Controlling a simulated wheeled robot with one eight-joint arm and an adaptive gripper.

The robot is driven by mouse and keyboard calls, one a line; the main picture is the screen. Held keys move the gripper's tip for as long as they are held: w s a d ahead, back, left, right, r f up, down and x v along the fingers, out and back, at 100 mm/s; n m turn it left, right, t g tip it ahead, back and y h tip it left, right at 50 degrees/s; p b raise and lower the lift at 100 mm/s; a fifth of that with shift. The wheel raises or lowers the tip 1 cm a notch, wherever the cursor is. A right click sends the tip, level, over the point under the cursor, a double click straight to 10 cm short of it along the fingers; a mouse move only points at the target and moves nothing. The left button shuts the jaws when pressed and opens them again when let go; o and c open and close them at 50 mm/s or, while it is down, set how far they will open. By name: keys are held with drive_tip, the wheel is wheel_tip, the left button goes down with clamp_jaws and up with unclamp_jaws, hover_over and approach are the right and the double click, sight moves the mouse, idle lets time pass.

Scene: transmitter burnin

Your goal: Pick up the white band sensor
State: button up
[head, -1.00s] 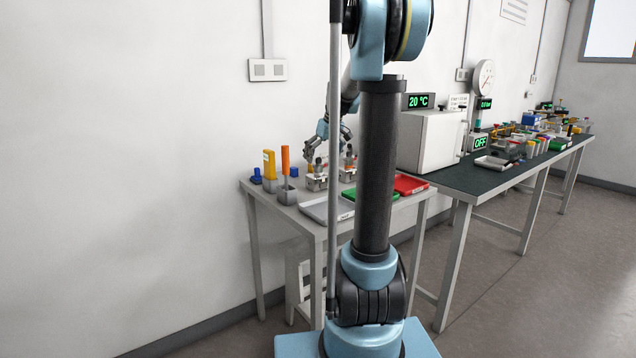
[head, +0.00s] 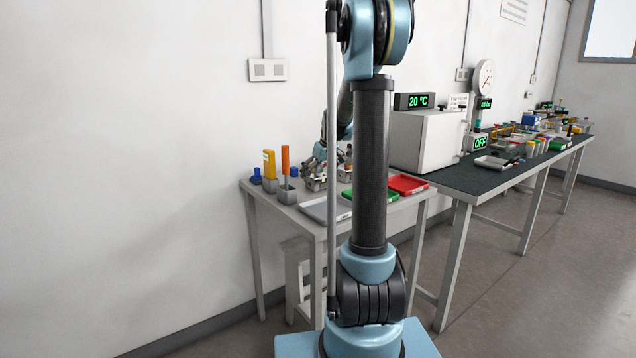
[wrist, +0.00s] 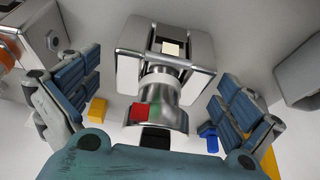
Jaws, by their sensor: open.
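In the wrist view a metallic cylindrical sensor (wrist: 160,92) stands at the centre in a grey metal block (wrist: 128,72). A pale band shows around its neck, and its near end carries a red and green patch. My gripper (wrist: 157,88) is open, with one blue-padded finger on each side of the sensor and a visible gap to it. Nothing is held. In the head view my gripper (head: 318,170) is low among the metal holders on the small table (head: 290,210). The sensor is too small and covered to make out there.
An orange-handled tool (head: 285,158) and a yellow item (head: 269,164) stand left of my gripper. A grey tray (head: 322,210), green tray (head: 372,196) and red tray (head: 407,184) lie towards the front and right. A white oven box (head: 425,140) stands beyond.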

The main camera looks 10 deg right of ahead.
drive_tip(key=shift+c, duration=0.6)
drive_tip(key=c, duration=1.8)
drive_tip(key=shift+c, duration=0.8)
drive_tip(key=shift+r, duration=0.15)
